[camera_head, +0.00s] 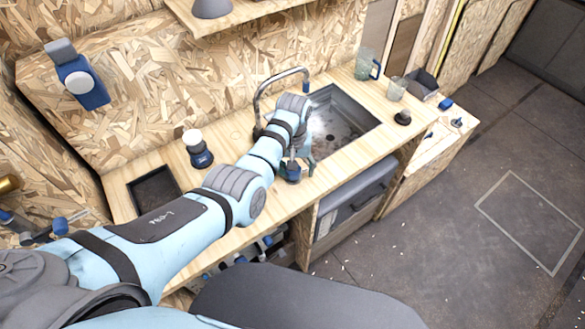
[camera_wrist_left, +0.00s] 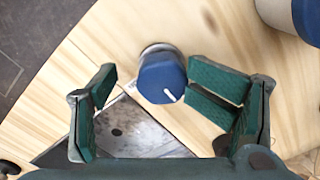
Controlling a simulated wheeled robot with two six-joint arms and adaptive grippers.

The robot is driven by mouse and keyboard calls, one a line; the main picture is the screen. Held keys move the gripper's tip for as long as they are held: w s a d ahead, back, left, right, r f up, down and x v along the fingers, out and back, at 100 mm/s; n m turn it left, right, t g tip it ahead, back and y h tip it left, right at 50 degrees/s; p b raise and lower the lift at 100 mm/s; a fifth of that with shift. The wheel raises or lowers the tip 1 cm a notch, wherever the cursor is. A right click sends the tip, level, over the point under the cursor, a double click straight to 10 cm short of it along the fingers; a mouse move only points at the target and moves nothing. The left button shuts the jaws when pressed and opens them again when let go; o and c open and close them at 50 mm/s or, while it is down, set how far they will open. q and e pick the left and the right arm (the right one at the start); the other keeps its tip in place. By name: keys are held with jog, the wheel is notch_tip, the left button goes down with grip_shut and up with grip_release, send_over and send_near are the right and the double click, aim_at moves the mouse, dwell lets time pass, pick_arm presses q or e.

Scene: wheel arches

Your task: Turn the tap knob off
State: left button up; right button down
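The tap knob is a round blue knob with a white mark (camera_wrist_left: 162,78), set on the wooden counter beside the sink. In the head view a blue piece that looks like it (camera_head: 292,174) shows just below my left gripper (camera_head: 300,160). In the wrist view my left gripper (camera_wrist_left: 148,88) is open, with green pads on either side of the knob; the knob is nearer the right-hand pads, and I cannot tell whether they touch. The curved metal tap (camera_head: 283,80) arches behind my left wrist, partly hidden. My right gripper is not in view.
The metal sink (camera_head: 345,125) is right of the gripper. A blue-and-white container (camera_head: 197,150) stands on the counter to the left. A glass mug (camera_head: 366,66), another glass (camera_head: 397,89) and a grey box (camera_head: 422,84) stand at the counter's right end. A shelf (camera_head: 235,15) hangs above.

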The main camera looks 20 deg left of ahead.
pick_arm(q)
jog(key=shift+a, duration=0.1)
dwell(0.3)
notch_tip(320, 180, up, 7)
jog(key=shift+f, duration=0.15)
jog(key=shift+s+r, duration=0.1)
jog(key=shift+r, duration=0.3)
